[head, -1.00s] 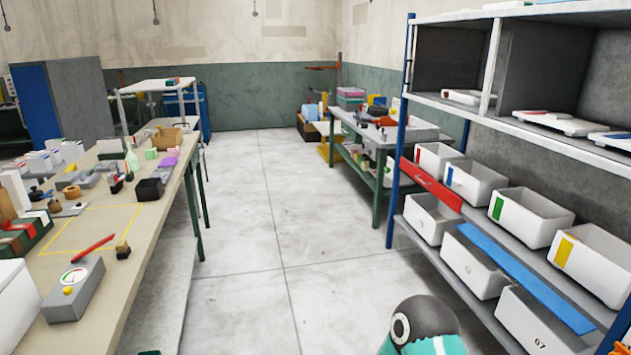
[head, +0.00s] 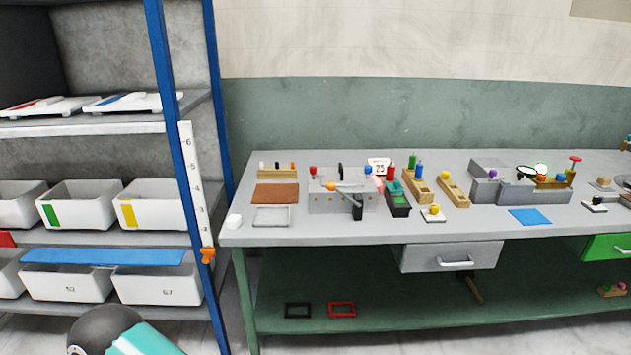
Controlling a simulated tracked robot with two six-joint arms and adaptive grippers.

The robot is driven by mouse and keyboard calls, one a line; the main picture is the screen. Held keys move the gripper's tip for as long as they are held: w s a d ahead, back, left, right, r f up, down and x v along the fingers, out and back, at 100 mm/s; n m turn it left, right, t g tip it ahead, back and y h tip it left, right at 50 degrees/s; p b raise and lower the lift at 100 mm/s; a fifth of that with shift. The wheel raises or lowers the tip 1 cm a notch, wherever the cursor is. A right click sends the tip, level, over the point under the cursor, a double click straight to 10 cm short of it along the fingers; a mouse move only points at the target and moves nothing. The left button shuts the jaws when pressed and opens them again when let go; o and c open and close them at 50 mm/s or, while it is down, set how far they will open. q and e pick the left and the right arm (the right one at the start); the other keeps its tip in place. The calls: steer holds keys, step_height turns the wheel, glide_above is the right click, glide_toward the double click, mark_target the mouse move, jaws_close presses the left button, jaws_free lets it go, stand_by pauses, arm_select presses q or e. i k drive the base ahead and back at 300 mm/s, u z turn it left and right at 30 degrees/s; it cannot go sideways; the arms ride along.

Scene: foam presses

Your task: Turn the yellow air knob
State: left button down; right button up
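Several small yellow parts show on the grey workbench (head: 330,232). A yellow knob (head: 445,175) sits at the end of a wooden block. Another yellow knob (head: 434,208) stands on a small pale plate near the bench's front. A grey fixture (head: 322,203) carries an orange-yellow knob (head: 331,187), a red knob (head: 313,171) and a dark lever. A grey press-like block (head: 505,190) stands further right, with purple and blue knobs. I cannot tell which yellow part is the air knob. Neither gripper is in view; only part of my arm shows at the bottom left.
A blue-posted shelf (head: 176,120) with white bins (head: 150,209) stands left of the bench. The bench has a grey drawer (head: 452,257) and a green drawer (head: 607,246), both looking closed. A green lower shelf (head: 390,303) holds a black and a red frame. A blue mat (head: 530,216) lies on top.

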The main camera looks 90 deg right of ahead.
mark_target(434, 209)
steer(key=u, duration=0.35)
steer(key=i, duration=0.2)
steer(key=z, duration=2.5)
steer(key=i, duration=0.25)
steer(key=z, duration=2.25)
steer(key=i, duration=1.15)
steer(key=u, duration=0.7)
